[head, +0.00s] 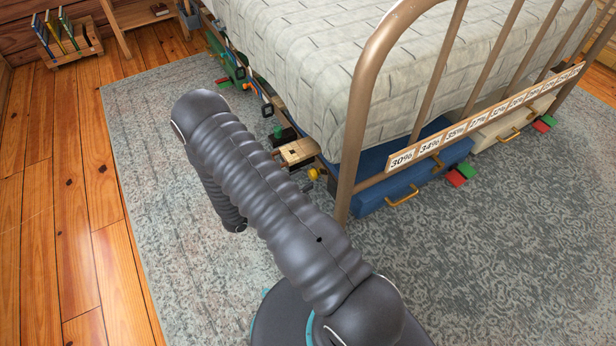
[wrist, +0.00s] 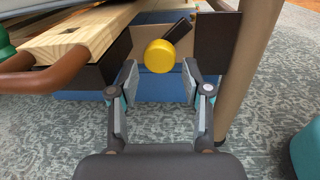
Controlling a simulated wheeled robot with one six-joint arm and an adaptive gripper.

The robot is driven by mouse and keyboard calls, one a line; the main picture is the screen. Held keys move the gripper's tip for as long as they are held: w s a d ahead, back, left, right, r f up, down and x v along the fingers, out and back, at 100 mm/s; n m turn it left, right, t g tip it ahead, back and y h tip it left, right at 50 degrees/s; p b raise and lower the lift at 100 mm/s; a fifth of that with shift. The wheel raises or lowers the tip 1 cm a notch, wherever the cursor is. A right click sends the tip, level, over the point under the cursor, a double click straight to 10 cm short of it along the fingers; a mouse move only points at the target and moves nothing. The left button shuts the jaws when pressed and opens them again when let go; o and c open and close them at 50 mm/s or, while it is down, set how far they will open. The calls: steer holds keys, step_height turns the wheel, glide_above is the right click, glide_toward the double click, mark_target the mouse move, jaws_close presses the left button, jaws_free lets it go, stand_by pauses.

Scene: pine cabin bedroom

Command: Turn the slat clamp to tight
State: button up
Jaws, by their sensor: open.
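In the wrist view a round yellow knob (wrist: 159,56) with a short black lever (wrist: 178,32) pointing up and to the right sits under the bed edge. I take it to be the slat clamp. The yellow knob also shows in the head view (head: 314,173), near the bed's corner post. My gripper (wrist: 160,80) is open and empty, its two fingers pointing at the knob, one on each side and lower in the picture. I cannot tell how far the fingertips are from it. My gripper is hidden behind my arm in the head view.
A pine slat (wrist: 75,35) and a brown curved handle (wrist: 45,75) are at left. The metal bed post (wrist: 250,60) stands close at right, beside a dark plate (wrist: 217,40). A blue drawer (head: 385,192) is under the bed. The rug (head: 480,270) has free room.

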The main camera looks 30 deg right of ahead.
mark_target(310, 177)
steer(key=shift+w+d, duration=0.2)
steer(key=shift+d, duration=1.3)
steer(key=c, duration=0.9)
steer(key=shift+o, duration=0.2)
